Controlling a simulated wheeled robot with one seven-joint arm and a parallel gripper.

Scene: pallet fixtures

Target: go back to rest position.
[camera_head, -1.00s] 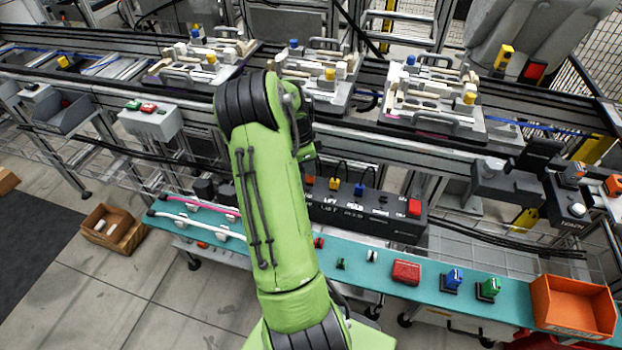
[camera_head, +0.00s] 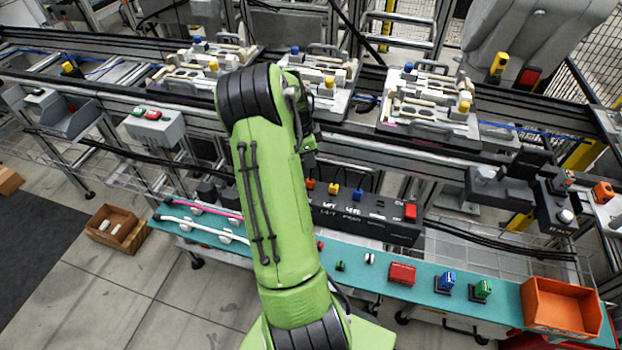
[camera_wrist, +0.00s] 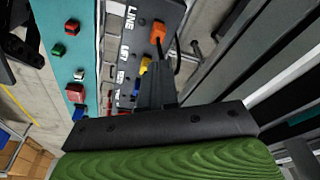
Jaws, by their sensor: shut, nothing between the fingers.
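My gripper (camera_wrist: 157,88) shows in the wrist view as dark fingers shut together, with nothing between them.
Pallet fixtures (camera_head: 430,108) stand on the conveyor behind the arm. An orange bin (camera_head: 560,308) sits at the shelf's right end. A red block (camera_head: 402,274) and blue and green switches (camera_head: 446,283) lie nearby.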

